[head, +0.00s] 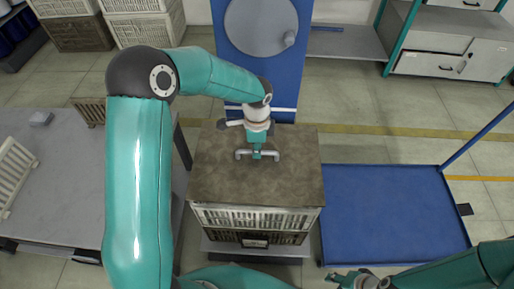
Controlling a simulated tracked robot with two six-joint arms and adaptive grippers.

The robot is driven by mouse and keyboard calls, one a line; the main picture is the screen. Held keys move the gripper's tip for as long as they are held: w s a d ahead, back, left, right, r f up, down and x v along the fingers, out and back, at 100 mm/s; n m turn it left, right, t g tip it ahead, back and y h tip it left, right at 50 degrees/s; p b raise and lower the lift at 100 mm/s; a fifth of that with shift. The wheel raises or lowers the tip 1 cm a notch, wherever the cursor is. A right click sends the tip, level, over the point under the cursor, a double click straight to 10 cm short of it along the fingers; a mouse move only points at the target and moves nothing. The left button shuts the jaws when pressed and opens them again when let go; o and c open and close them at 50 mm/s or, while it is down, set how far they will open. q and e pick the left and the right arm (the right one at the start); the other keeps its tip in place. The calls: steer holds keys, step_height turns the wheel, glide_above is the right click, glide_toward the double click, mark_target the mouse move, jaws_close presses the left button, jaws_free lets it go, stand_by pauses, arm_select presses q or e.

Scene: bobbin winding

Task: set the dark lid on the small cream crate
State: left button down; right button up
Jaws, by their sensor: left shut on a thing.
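The dark lid (225,180) is a flat brown-grey slab with a pale bar handle (244,154) on top. My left gripper (257,153) points down at the middle of the lid and is shut on the handle. The small cream crate (255,218) shows its slatted front just below the lid's front edge. The lid covers its top, and I cannot tell whether lid and crate touch. My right gripper (347,279) is at the bottom edge, partly cut off, away from the crate; its opening is unclear.
A darker crate (290,238) is under the cream one. A blue platform cart (395,215) with a clear deck stands to the right. A grey table (70,175) is at left. A blue machine with a grey disc (258,27) stands behind the lid.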

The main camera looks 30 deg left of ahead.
arm_select(q)
steer(key=shift+f+b, duration=1.5)
steer(key=shift+f, duration=0.7)
steer(key=c, duration=1.1)
jaws_free()
steer(key=shift+o, duration=0.2)
